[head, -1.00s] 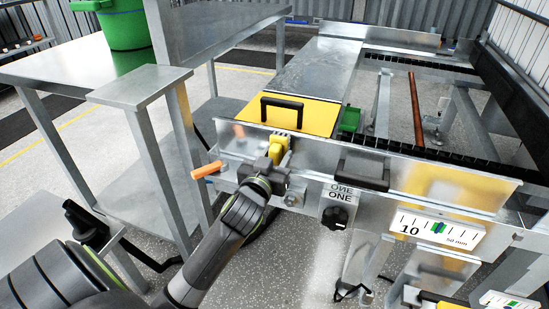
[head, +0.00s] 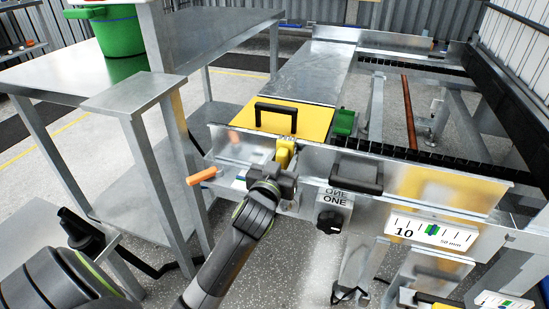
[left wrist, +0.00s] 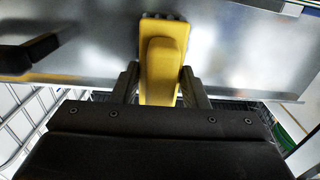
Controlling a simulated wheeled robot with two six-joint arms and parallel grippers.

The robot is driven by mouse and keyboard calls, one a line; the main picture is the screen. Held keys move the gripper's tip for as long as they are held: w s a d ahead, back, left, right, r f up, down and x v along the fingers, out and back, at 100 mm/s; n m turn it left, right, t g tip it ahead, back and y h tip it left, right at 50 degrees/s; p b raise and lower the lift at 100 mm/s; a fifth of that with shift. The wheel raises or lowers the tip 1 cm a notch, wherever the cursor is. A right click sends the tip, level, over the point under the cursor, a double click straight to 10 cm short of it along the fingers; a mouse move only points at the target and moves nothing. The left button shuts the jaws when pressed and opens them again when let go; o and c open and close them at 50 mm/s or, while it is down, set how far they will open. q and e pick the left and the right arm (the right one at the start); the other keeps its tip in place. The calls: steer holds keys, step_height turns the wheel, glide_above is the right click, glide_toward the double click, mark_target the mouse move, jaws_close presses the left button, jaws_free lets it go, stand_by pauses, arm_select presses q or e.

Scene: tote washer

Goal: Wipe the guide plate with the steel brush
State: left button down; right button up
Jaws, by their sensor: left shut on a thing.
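My left gripper (head: 280,171) is shut on the steel brush (head: 285,150), whose yellow body stands up between the fingers. In the left wrist view the brush (left wrist: 161,65) shows dark bristles at its far end, against the guide plate (left wrist: 235,60); I cannot tell how firmly they touch. The guide plate (head: 235,148) is the long shiny metal strip along the front of the conveyor. The brush is at its left part, between the orange handle and the black handle. My right gripper is not in view.
A yellow cover (head: 305,120) with a black handle lies just behind the plate. An orange handle (head: 201,176) sticks out at left, a black handle (head: 357,171) sits at right, and a black knob (head: 329,221) is below. A metal table (head: 75,72) with a green bucket (head: 118,35) stands left.

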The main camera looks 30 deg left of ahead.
arm_select(q)
steer(key=shift+w+d, duration=0.15)
steer(key=shift+d, duration=0.5)
steer(key=shift+a, duration=0.1)
steer(key=shift+s+a+r+p, duration=0.1)
steer(key=shift+s+a+p, duration=0.1)
steer(key=shift+a+p, duration=0.35)
steer(key=a, duration=0.2)
steer(key=shift+s+a, duration=0.3)
steer(key=shift+a, duration=0.05)
steer(key=p+v, duration=0.2)
steer(key=v, duration=0.5)
